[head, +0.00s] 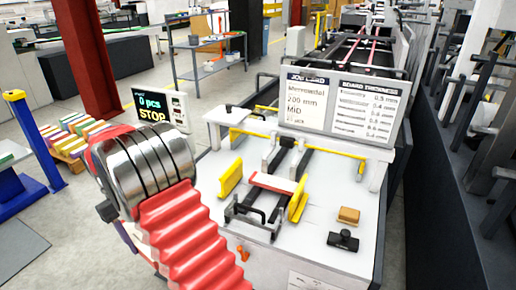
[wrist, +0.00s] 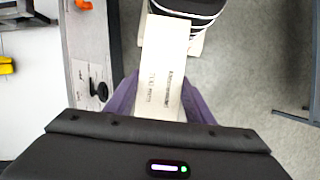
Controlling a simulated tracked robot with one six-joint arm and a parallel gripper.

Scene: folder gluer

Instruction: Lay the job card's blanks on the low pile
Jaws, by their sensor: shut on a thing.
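My gripper (wrist: 160,100), with purple fingers, is shut on a cream bundle of blanks (wrist: 163,70) in the wrist view. Its printed face bears a name, a size in mm and another line, too small to read surely. In the head view my arm hides the gripper and bundle. The job card (head: 306,99) stands on the feeder, showing a name, 200 mm and MID. The low pile (head: 273,182), with a reddish top, lies between yellow guides on the white feeder table (head: 325,207). The thickness chart (head: 365,108) is beside the card.
Yellow side guides (head: 231,178) flank the pile. A wooden block (head: 348,215) and a black knobbed tool (head: 343,240) lie on the table's right. The counter display (head: 158,108) reads 0 pcs, STOP. Coloured stacks (head: 78,135) sit on a pallet at left.

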